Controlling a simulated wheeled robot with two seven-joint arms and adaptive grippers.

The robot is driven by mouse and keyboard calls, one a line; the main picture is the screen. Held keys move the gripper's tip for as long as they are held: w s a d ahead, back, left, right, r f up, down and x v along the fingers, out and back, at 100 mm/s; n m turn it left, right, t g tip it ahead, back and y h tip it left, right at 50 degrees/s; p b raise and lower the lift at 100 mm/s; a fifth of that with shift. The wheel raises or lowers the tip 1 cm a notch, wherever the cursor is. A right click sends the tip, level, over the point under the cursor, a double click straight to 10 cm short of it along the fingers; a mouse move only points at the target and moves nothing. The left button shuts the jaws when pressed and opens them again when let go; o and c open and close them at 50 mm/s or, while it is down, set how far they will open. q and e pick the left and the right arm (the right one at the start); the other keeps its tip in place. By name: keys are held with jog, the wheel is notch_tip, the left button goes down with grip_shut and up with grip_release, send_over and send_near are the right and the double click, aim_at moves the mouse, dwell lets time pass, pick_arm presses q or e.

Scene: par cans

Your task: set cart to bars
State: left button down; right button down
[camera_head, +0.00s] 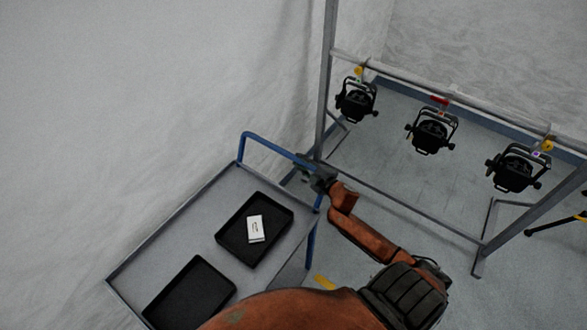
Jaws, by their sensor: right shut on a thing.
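The cart (183,217) has a grey top with a low rim and stands at the lower left, turned at an angle. Its blue handle (268,142) rises at the far right end. My right gripper (304,163) is shut on the blue handle at its right part, and my orange arm reaches it from the bottom. The bars (430,101) form a grey metal frame at the right, with an upper rail and a lower rail. The gripper is close to the frame's left upright in the picture. My left gripper is not in view.
Several black par cans (431,133) hang from the upper rail. Two black trays (254,209) lie on the cart, one with a small white box (255,229). A yellow floor mark (324,282) shows beside my arm. A pale draped wall (130,90) fills the left.

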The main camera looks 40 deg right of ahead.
jog(key=shift+w+d+f, duration=0.15)
jog(key=shift+d, duration=0.3)
jog(key=shift+f, duration=0.1)
jog(key=shift+a, duration=0.2)
jog(key=c, duration=2.2)
grip_release()
jog(key=shift+a, duration=0.25)
jog(key=shift+o, duration=0.8)
jog(key=shift+s+a+r, duration=0.15)
jog(key=shift+s+r, duration=0.05)
jog(key=shift+r, duration=0.05)
jog(key=shift+o, duration=1.4)
jog(key=shift+d, duration=0.2)
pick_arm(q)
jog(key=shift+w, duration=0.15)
